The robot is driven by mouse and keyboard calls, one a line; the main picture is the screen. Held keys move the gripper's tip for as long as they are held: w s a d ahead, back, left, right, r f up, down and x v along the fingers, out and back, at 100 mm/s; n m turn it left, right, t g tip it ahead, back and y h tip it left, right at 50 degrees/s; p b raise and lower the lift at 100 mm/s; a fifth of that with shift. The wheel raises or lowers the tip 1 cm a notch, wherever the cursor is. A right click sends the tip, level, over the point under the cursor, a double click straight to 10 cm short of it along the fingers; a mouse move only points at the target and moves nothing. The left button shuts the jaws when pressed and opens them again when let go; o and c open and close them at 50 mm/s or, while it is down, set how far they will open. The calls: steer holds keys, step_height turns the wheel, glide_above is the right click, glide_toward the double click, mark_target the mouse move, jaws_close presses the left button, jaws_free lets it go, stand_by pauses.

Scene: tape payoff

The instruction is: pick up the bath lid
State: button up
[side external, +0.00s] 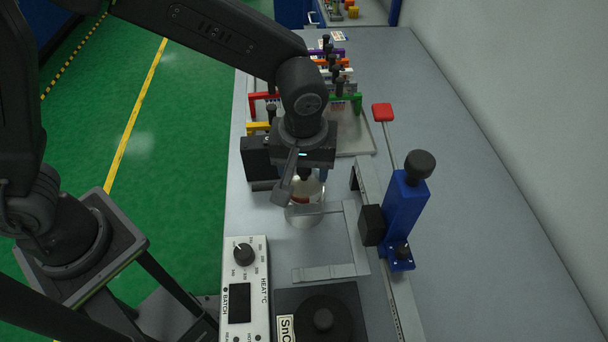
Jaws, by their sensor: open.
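The bath lid (301,328) is a black round disc with a black knob on top. It lies on the dark square bath unit (345,298) at the bottom of the side external view, and the picture's lower edge cuts it off. A label starting "SnC" is beside it. My gripper (303,184) is above and behind the lid, pointing down, well apart from it. It is open, with its left finger clearest. It is over a clear round vessel (304,216) with a dark knob and something reddish, which it partly hides. I cannot tell whether they touch.
A white control box (257,290) with dial and display stands left of the bath. A rack of colored-handled pieces (345,98) is behind. The right bench is clear.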

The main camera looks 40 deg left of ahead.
steer(key=shift+f, duration=0.15)
steer(key=c, duration=1)
